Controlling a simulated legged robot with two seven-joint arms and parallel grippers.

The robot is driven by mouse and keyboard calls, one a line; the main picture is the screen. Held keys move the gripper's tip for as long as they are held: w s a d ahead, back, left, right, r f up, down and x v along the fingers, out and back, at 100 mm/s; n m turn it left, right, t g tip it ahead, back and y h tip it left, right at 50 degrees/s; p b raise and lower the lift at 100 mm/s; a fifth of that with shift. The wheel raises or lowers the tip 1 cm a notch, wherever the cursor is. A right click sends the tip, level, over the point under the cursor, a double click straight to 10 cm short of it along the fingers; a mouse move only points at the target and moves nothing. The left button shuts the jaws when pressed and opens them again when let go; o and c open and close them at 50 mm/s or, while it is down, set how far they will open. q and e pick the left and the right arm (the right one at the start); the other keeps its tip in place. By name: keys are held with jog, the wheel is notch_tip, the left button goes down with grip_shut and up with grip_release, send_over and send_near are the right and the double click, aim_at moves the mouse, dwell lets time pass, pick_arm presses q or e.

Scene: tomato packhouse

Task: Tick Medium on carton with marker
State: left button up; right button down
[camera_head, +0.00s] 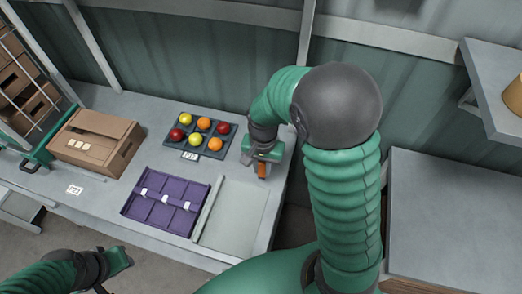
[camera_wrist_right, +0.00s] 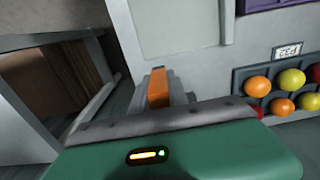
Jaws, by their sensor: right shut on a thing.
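The brown carton (camera_head: 117,133) stands on the left part of the bench in the head view. My right gripper (camera_head: 263,171) is over the bench's right end, well right of the carton. It is shut on a slim orange piece, which also shows in the right wrist view (camera_wrist_right: 158,88). This seems to be the marker; its tip is not clear. My left gripper (camera_head: 122,259) is low at the left, in front of the bench, its fingers unclear.
A dark tray (camera_head: 190,155) holds several red, yellow and orange fruits. A purple divided tray (camera_head: 160,217) lies in front of it, beside a pale panel (camera_head: 235,215). A green-handled thing (camera_head: 42,152) is left of the carton. A grey table (camera_head: 450,215) is at right.

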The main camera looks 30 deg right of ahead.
jog(key=s+a+r+p, duration=0.2)
jog(key=s+r+p, duration=0.1)
jog(key=r+p, duration=0.2)
jog(key=shift+s+r, duration=0.2)
jog(key=shift+s, duration=0.05)
dwell(0.6)
